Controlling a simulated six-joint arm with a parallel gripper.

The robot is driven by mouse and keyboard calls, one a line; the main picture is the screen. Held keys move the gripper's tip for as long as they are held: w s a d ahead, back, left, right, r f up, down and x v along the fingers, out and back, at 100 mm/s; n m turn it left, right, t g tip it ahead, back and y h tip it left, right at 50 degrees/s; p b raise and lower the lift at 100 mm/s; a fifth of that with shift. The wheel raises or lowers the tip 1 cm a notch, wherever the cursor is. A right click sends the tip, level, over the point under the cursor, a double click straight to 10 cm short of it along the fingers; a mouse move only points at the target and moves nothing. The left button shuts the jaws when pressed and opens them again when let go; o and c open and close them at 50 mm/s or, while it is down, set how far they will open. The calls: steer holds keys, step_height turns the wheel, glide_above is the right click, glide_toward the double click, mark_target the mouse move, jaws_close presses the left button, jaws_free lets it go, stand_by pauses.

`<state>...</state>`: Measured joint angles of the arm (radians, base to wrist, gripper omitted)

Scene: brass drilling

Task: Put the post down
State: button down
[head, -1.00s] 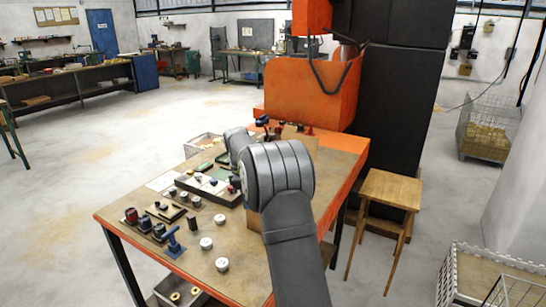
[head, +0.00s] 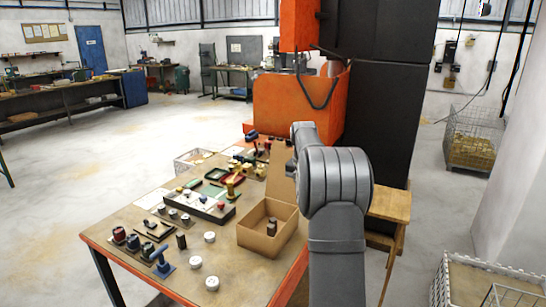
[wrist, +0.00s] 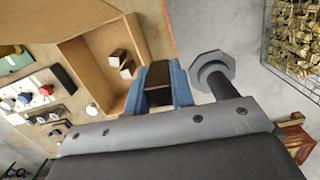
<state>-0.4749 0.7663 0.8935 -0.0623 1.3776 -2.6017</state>
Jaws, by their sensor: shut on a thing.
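My gripper (wrist: 158,92) shows in the wrist view with its two blue fingers shut on a dark, blocky post (wrist: 159,75). Much of the post is hidden by the fingers and the gripper body. An open cardboard box (head: 251,236) stands on the bench in the head view. It also shows in the wrist view (wrist: 88,50), to the left of and beyond my fingers. Small dark posts (wrist: 122,62) stand inside it, near the wall on the gripper's side. In the head view my arm's wrist hides the fingers and the held post.
Left of the box are a grey fixture block (head: 195,204), round white-topped pieces (head: 197,262) and a blue-handled tool (head: 162,262). An orange machine (head: 292,107) rises behind the bench. A wooden stool (head: 388,205) is at the right. Some bench top is bare at the front.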

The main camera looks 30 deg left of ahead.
steer(key=shift+w+d+r, duration=0.15)
steer(key=shift+d, duration=0.2)
glide_above(275, 219)
steer(key=shift+n, duration=0.3)
step_height(275, 219, down, 7)
steer(key=shift+w+a+r, duration=0.1)
steer(key=shift+f, duration=2.05)
steer(key=shift+f, duration=0.1)
steer(key=c, duration=1.3)
jaws_free()
steer(key=shift+f, duration=0.1)
steer(key=shift+o, duration=0.2)
step_height(275, 219, up, 12)
steer(key=s, duration=0.1)
steer(key=shift+s, duration=0.25)
